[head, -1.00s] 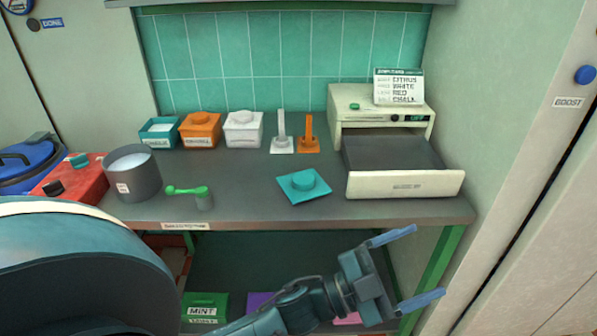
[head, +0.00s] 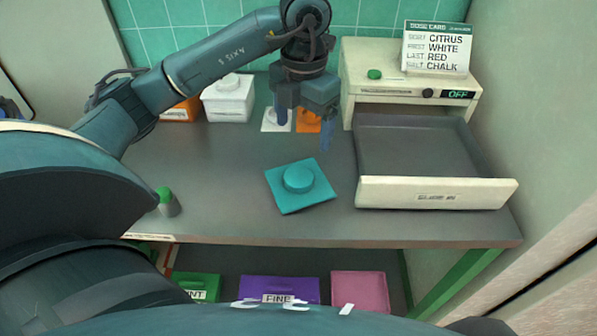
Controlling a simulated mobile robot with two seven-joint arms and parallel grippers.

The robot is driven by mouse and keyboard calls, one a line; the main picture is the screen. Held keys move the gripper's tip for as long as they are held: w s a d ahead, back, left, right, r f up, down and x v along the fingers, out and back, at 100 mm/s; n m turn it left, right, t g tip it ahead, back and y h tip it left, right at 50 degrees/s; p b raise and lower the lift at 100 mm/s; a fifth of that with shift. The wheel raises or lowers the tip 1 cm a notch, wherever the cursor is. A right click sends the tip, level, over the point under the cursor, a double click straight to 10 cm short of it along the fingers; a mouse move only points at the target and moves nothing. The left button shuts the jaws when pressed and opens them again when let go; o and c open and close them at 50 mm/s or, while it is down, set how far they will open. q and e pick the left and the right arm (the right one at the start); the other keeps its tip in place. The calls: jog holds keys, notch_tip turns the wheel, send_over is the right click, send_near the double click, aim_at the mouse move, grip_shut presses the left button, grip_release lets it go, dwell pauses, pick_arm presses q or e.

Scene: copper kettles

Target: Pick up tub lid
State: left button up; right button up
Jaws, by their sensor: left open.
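The teal tub lid (head: 285,201), a square plate with a round knob on top, lies flat on the grey counter, left of the open drawer. My left gripper (head: 304,127) points down over the counter, behind the lid in the picture and apart from it. Its blue fingers are spread, with nothing between them. It partly covers a white upright-handled piece (head: 270,125) and an orange one (head: 308,126) at the back. My right gripper is not in view.
A cream machine (head: 385,70) bears a dose card (head: 437,46) and an "OFF" display. Its empty drawer (head: 438,192) stands open right of the lid. A white lidded tub (head: 228,105) and an orange tub (head: 180,112) stand behind my arm.

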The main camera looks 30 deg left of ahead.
pick_arm(q)
send_over(299, 175)
jog(key=f, duration=0.7)
jog(key=shift+d, duration=0.4)
jog(key=shift+a+f+p, duration=0.2)
jog(key=shift+f+p, duration=0.15)
jog(key=shift+f, duration=1)
jog(key=shift+a+f+p, duration=0.15)
jog(key=shift+f+p, duration=0.2)
jog(key=shift+f, duration=1)
jog(key=c, duration=1.1)
